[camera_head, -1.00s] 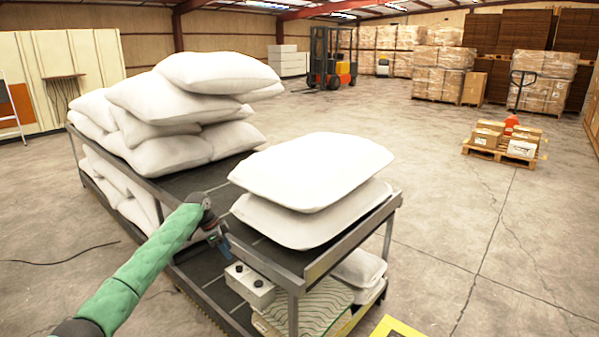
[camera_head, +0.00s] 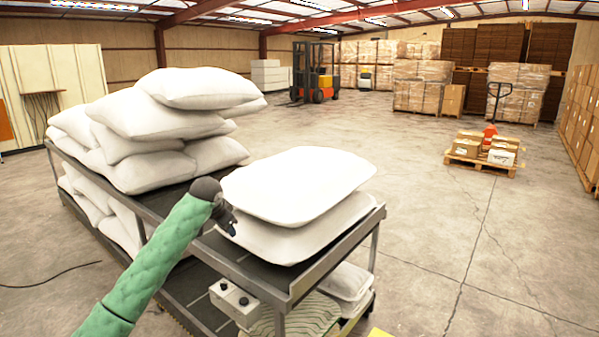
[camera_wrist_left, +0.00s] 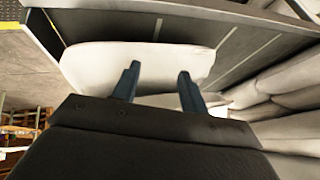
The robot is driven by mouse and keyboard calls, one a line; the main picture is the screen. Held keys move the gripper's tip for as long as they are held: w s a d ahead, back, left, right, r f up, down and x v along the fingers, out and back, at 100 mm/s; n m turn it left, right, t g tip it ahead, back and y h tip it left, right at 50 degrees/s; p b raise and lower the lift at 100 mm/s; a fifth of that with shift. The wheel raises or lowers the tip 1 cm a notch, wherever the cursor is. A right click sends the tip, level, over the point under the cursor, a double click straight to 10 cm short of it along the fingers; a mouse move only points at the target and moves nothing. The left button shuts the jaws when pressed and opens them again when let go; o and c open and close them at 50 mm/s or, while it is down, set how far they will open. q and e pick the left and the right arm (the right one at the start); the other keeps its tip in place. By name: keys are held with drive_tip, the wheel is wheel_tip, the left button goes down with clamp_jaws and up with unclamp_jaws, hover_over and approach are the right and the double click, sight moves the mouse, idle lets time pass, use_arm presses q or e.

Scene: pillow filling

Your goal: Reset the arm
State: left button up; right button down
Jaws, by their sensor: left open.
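My left arm in its green sleeve comes in from the lower left of the head view. Its gripper (camera_head: 232,226) is beside the near side of the front pillow stack, mostly hidden behind the wrist. In the left wrist view the two dark fingers of the left gripper (camera_wrist_left: 158,84) stand apart with nothing between them. A white pillow (camera_wrist_left: 140,62) shows beyond the fingers. In the head view two white pillows (camera_head: 300,184) lie stacked on the front end of the cart's upper deck. My right gripper is not in view.
The two-level metal cart (camera_head: 300,288) has a rail along its edge. A taller heap of white pillows (camera_head: 165,130) lies on its rear part. A control box (camera_head: 233,302) with two black knobs is below the upper deck. Open floor (camera_head: 430,220) lies to the right.

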use_arm(q)
drive_tip(key=s+d+f+n+t, duration=0.15)
drive_tip(key=s+d, duration=0.25)
drive_tip(key=s, duration=0.6)
drive_tip(key=s+d+f+n+t, duration=0.1)
drive_tip(key=s+d+f, duration=0.25)
drive_tip(key=s, duration=0.65)
drive_tip(key=s+f+n+g, duration=0.1)
drive_tip(key=s+f+g, duration=0.1)
drive_tip(key=s+f, duration=0.6)
drive_tip(key=s+d+f+n+g+p, duration=0.1)
drive_tip(key=s+f, duration=0.8)
drive_tip(key=s, duration=1.2)
drive_tip(key=s+d+f+n+g+h+p, duration=0.1)
drive_tip(key=s+f+g, duration=0.3)
drive_tip(key=s+f, duration=0.4)
drive_tip(key=s, duration=0.6)
drive_tip(key=shift+s+f, duration=0.2)
drive_tip(key=shift+f, duration=0.1)
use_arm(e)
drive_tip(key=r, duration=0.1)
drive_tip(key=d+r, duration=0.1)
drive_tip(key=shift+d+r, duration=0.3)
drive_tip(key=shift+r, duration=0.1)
